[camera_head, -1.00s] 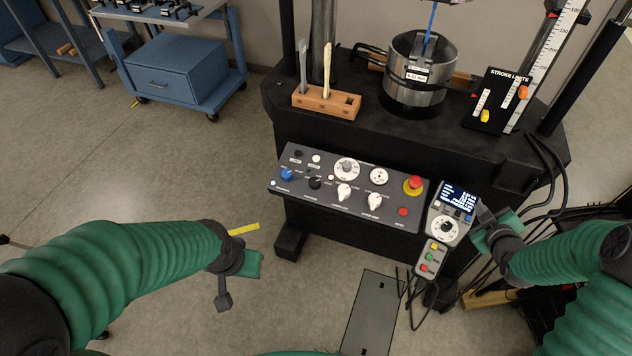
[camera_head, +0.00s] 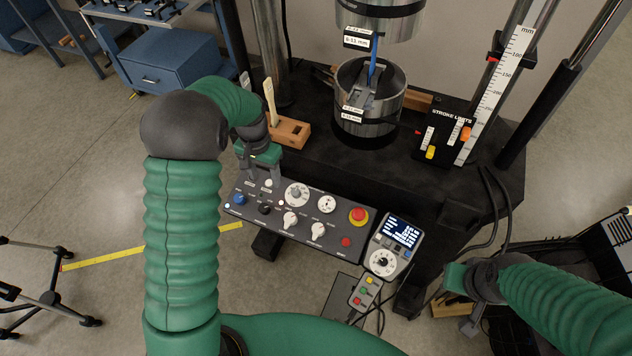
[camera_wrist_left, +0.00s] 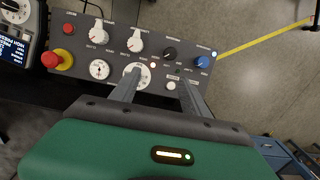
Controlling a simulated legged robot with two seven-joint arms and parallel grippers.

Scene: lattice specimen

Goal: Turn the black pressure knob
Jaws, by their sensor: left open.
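The black knob (camera_head: 264,209) sits on the sloped dark control panel (camera_head: 330,238), between a blue knob (camera_head: 240,199) and white knobs. In the left wrist view the black knob (camera_wrist_left: 170,53) lies just beyond the fingertips, a little toward the right finger. My left gripper (camera_head: 262,181) is over the panel's upper left part; its two fingers are apart and empty in the left wrist view (camera_wrist_left: 160,78). They appear not to touch the black knob. My right gripper (camera_head: 458,290) is at the lower right, away from the panel; its fingers are not clear.
A red stop button (camera_head: 358,215) and dials share the panel. A display unit (camera_head: 392,240) and a small button box (camera_head: 366,293) stand to its right. A wooden block (camera_head: 290,132) sits on the machine base behind. A tripod (camera_head: 45,290) stands at the far left.

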